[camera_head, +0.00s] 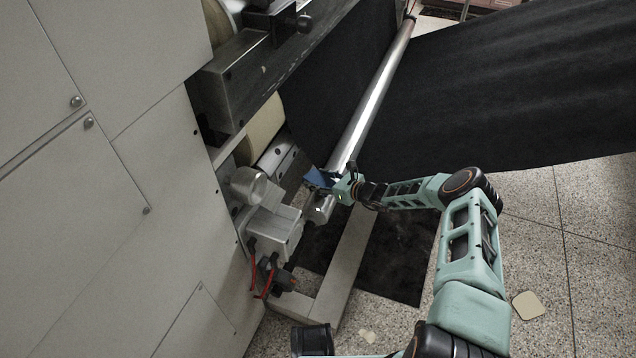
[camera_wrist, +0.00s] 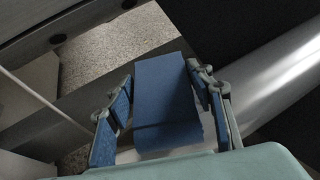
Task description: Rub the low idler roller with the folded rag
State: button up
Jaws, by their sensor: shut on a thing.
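The low idler roller (camera_head: 374,94) is a long shiny metal cylinder running from the near machine frame up to the top of the head view. It also shows at the right in the wrist view (camera_wrist: 277,83). My gripper (camera_head: 326,180) is at the roller's near end. In the wrist view my gripper (camera_wrist: 164,112) is shut on the folded rag (camera_wrist: 163,88), a blue block-like pad between the two fingers. The rag shows as a small blue patch in the head view (camera_head: 316,178). I cannot tell whether the rag touches the roller.
A dark web (camera_head: 500,90) stretches from the roller to the right. A grey bracket unit (camera_head: 275,232) with red cables stands left of my gripper. Pale machine panels (camera_head: 100,200) fill the left. A black mat (camera_head: 395,255) lies below; speckled floor at right is mostly free.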

aim_at(332, 182)
jog(key=shift+w+d, duration=0.25)
jog(key=shift+w, duration=0.05)
jog(key=shift+s+d+f, duration=0.1)
jog(key=shift+s+d, duration=0.3)
jog(key=shift+d, duration=0.5)
jog(key=shift+s+d, duration=0.35)
jog(key=shift+d, duration=0.5)
jog(key=shift+r+p, duration=2.3)
jog(key=shift+r, duration=0.75)
jog(key=shift+r+p, duration=1)
jog(key=shift+r, duration=0.5)
